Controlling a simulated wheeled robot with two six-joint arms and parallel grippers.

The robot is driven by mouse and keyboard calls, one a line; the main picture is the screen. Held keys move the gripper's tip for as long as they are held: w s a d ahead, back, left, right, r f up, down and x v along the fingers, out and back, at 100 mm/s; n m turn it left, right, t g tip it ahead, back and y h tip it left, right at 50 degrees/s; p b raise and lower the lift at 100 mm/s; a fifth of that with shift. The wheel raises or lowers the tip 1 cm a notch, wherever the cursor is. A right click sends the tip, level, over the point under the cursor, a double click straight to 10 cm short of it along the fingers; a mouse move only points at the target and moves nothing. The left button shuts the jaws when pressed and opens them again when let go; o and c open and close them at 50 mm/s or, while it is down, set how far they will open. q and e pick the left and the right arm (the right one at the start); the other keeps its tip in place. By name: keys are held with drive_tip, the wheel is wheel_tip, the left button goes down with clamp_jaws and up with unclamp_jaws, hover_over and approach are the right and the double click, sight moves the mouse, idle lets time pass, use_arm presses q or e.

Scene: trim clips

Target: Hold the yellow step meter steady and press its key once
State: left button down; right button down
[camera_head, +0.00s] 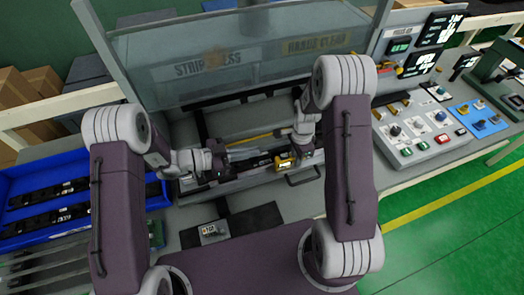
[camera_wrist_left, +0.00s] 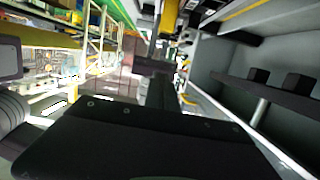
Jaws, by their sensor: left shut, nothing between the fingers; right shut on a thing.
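The yellow step meter (camera_head: 284,161) is a small yellow block with a dark face, in front of the press in the head view. My right gripper (camera_head: 292,156) is shut on it and hides part of it. Its key is too small to make out. My left gripper (camera_head: 230,154) is shut and empty, to the left of the meter and apart from it. In the left wrist view the dark body of my left gripper (camera_wrist_left: 155,95) fills the lower middle. I cannot surely pick out the meter there.
The press has a clear guard (camera_head: 230,62) behind the grippers. A blue bin (camera_head: 75,168) with dark strips stands at left. A control panel (camera_head: 418,125) with buttons and a blue tray (camera_head: 478,118) are at right. A small grey device (camera_head: 212,231) lies in front on a dark mat.

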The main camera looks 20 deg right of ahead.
use_arm(q)
drive_tip(key=shift+a, duration=0.15)
use_arm(e)
drive_tip(key=shift+f, duration=0.1)
use_arm(q)
drive_tip(key=shift+r, duration=0.1)
drive_tip(key=shift+r, duration=2.4)
use_arm(e)
drive_tip(key=c, duration=1.3)
unclamp_jaws()
drive_tip(key=shift+c, duration=0.2)
use_arm(q)
drive_tip(key=shift+w, duration=0.1)
use_arm(e)
drive_tip(key=shift+w, duration=0.1)
